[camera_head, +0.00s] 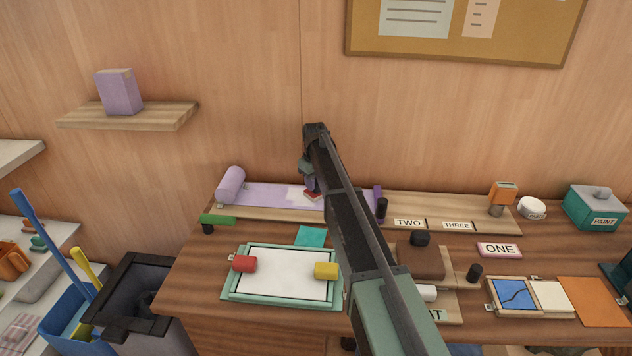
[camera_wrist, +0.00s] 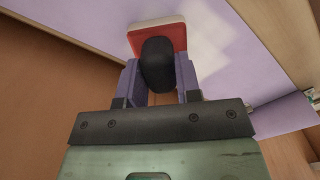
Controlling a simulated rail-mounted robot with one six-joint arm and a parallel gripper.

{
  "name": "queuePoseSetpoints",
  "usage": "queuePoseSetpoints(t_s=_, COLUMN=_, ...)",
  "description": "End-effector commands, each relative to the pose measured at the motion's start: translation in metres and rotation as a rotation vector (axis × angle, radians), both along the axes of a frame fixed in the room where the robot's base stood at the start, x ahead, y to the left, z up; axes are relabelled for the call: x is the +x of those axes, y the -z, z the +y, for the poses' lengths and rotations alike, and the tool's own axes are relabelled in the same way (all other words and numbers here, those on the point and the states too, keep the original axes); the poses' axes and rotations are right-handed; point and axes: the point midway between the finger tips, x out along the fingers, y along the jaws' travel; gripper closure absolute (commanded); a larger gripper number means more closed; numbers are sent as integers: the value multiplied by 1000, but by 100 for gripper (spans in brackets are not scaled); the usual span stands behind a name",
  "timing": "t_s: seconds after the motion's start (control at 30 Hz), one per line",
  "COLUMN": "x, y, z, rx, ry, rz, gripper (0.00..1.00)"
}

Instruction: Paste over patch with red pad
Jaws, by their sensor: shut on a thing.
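The red pad (camera_head: 312,196) shows at the end of my arm in the head view, over the purple strip (camera_head: 262,194) at the back of the table. In the wrist view my gripper (camera_wrist: 160,85) is shut on the black knob of the red pad (camera_wrist: 172,36), which has a pale underside layer. A whitish patch (camera_head: 295,192) lies on the purple strip beside the pad. It also shows as a pale area in the wrist view (camera_wrist: 208,45). I cannot tell whether the pad touches the strip. My arm hides part of the strip.
A purple roll (camera_head: 231,184) stands at the strip's left end. A green-framed white board (camera_head: 285,274) carries red and yellow blocks. A white paste tub (camera_head: 532,208) and a teal paint box (camera_head: 596,208) stand at the back right. A dark bin (camera_head: 140,300) is left of the table.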

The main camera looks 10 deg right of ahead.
Motion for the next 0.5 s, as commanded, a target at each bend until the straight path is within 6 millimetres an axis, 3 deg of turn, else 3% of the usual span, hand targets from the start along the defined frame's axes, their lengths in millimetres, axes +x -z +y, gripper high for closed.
queuePoseSetpoints(t_s=0.5, x=-13, y=2, z=28, rx=0, ry=0, rz=0, gripper=100)
